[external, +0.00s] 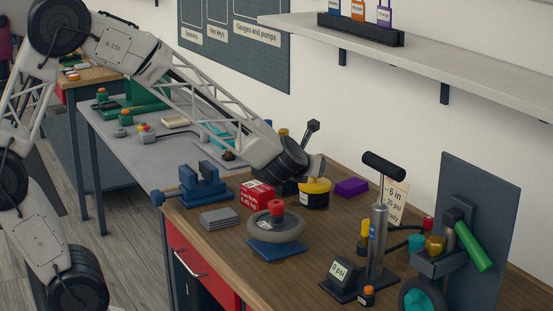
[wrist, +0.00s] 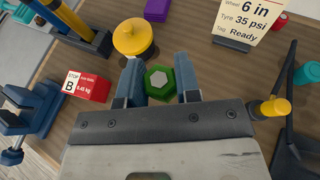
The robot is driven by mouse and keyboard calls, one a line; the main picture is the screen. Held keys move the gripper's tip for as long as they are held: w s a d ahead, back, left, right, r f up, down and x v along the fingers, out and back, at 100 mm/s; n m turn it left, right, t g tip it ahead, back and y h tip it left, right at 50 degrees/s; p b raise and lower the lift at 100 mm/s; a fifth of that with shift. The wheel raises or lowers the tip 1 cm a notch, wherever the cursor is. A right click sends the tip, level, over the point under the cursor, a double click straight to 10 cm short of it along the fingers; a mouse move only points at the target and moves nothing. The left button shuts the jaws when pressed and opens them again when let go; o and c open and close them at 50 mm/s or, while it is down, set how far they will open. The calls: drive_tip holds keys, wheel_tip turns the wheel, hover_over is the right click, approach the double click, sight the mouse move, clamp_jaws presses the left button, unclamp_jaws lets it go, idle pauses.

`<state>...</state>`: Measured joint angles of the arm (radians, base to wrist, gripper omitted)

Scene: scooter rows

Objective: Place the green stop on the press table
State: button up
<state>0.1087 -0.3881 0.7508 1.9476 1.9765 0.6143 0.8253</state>
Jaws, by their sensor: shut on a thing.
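The green stop is a green hexagonal piece with a pale grey top (wrist: 159,82), seen between my two fingers in the wrist view. My gripper (wrist: 160,80) is shut on it, above the brown workbench. In the external view the arm's end reaches over the bench beside a yellow-lidded pot; the fingers and the stop are hard to make out there. A grey table (external: 160,153) stands to the left, with a green machine (external: 147,93) at its far side; I cannot tell for certain that it is the press table.
Near the gripper are the yellow pot (external: 314,194), a red box (external: 257,195), a purple block (external: 351,187) and a blue vise (external: 202,187). A wheel (external: 274,228) lies in front. A pump (external: 378,235) stands right. Small items sit on the grey table.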

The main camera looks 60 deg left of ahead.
drive_tip(key=w+a+r+n+g+y, duration=0.2)
drive_tip(key=w+a+n, duration=0.1)
drive_tip(key=a, duration=1.1)
drive_tip(key=w+a+r+n+g+y, duration=0.2)
drive_tip(key=a, duration=1.3)
drive_tip(key=w+a+r+n+g+y, duration=0.1)
drive_tip(key=w+a+n+g+y, duration=0.15)
drive_tip(key=a, duration=1.15)
drive_tip(key=s+a+f+n+g, duration=0.2)
drive_tip(key=s+a+f, duration=0.3)
drive_tip(key=a, duration=0.4)
drive_tip(key=s+a+f+n+g, duration=0.3)
drive_tip(key=s+a+f+g, duration=0.1)
drive_tip(key=a+f, duration=0.4)
drive_tip(key=s+a+f+n+g, duration=0.2)
drive_tip(key=s+a+f, duration=0.3)
drive_tip(key=a, duration=0.6)
wheel_tip(320, 180, down, 2)
drive_tip(key=shift+s+a+n+g, duration=0.3)
drive_tip(key=shift+s+n+g, duration=0.05)
drive_tip(key=shift+s+g, duration=0.1)
drive_tip(key=shift+w+f, duration=0.1)
drive_tip(key=shift+f, duration=3.05)
drive_tip(key=shift+f, duration=1.85)
